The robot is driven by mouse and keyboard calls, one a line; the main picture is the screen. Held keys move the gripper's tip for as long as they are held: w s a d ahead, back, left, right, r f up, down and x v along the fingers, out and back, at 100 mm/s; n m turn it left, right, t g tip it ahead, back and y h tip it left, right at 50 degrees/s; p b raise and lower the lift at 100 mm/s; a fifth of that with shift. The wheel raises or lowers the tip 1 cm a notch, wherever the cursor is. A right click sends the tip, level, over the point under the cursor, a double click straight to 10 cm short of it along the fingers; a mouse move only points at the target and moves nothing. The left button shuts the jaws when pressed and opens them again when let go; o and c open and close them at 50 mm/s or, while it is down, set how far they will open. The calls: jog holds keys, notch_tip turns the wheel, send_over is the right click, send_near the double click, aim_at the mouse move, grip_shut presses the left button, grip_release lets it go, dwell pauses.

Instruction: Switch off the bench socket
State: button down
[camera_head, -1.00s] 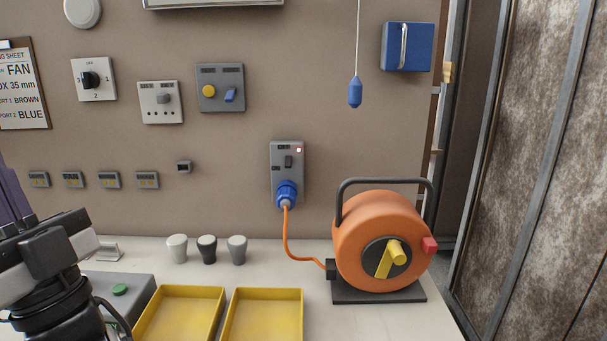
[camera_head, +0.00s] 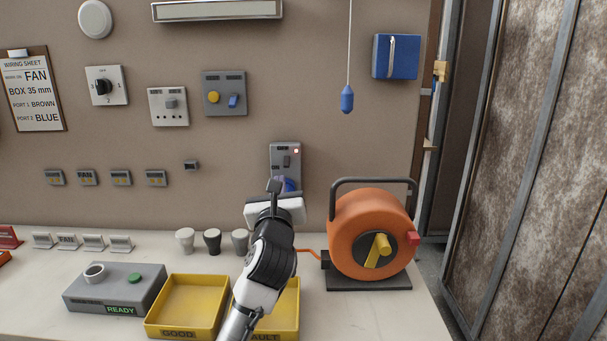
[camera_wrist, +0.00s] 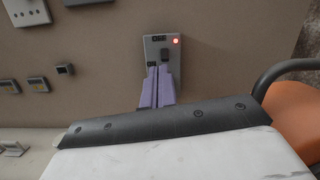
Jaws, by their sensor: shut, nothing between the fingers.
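The bench socket (camera_head: 296,167) is a grey wall plate with a dark rocker switch (camera_head: 286,161) and a lit red lamp (camera_head: 296,151). A blue plug (camera_head: 291,185) sits in its lower part, partly covered by my gripper (camera_head: 274,186). In the wrist view the socket (camera_wrist: 172,78) is ahead, with the switch (camera_wrist: 164,55) and the red lamp (camera_wrist: 176,41) visible. My gripper's purple fingers (camera_wrist: 158,72) are shut, empty and pointing at the socket. Their tips appear just below the switch. I cannot tell whether they touch anything; the plug is hidden there.
An orange cable reel (camera_head: 350,230) stands on the bench right of my arm, its cord running towards the socket. Yellow trays (camera_head: 178,318) and several small cups (camera_head: 186,240) are on the bench. A blue pull cord (camera_head: 347,98) hangs above right.

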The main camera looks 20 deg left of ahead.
aim_at(287, 162)
jog(key=f, duration=0.1)
jog(key=f+m, duration=0.1)
jog(key=w+f+m+g, duration=0.1)
jog(key=shift+d, duration=0.4)
jog(key=shift+w, duration=0.1)
jog(key=p+x, duration=0.3)
jog(key=x, duration=0.7)
